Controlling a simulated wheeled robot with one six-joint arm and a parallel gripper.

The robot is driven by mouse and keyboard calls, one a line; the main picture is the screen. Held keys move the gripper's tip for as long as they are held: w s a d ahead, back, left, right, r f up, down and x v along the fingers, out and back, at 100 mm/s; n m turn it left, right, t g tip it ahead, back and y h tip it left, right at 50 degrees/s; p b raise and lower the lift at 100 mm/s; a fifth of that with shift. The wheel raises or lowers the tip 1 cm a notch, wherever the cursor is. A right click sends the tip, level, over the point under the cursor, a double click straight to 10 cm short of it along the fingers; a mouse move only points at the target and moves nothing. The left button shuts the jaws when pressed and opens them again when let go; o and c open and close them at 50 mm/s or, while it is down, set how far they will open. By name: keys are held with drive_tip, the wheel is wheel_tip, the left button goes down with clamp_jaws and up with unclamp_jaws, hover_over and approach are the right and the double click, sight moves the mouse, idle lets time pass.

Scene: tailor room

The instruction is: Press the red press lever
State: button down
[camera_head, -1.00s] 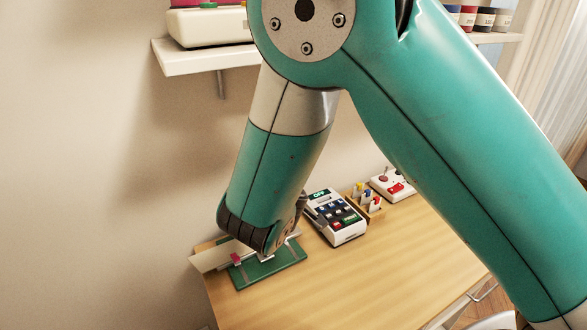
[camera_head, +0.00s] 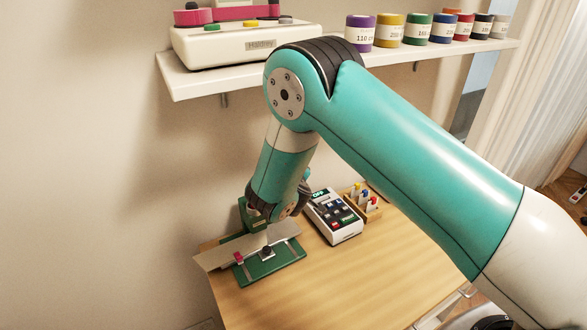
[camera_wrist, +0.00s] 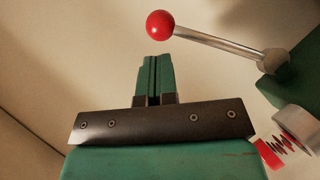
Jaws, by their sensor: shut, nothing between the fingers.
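The press lever is a metal rod with a round red knob (camera_wrist: 160,25) in the wrist view. Its rod (camera_wrist: 222,46) runs right and down to a green block (camera_wrist: 292,78). My gripper (camera_wrist: 154,60) is shut and empty, its green fingers together. In that picture the fingertips lie just below the knob; I cannot tell whether they touch it. In the head view the green press (camera_head: 268,268) stands on the near left of the table, with a flat strip (camera_head: 218,256) across it. My arm hides the lever and the fingers there.
A calculator-like device (camera_head: 334,216) and a wooden holder (camera_head: 366,208) stand right of the press. A white shelf (camera_head: 196,84) above carries a white machine (camera_head: 225,46) and several colored rolls (camera_head: 360,34). The front of the wooden table (camera_head: 350,270) is clear.

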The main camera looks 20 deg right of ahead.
drive_tip(key=shift+w+d+f, duration=0.25)
drive_tip(key=shift+d+f, duration=0.2)
drive_tip(key=shift+d, duration=0.05)
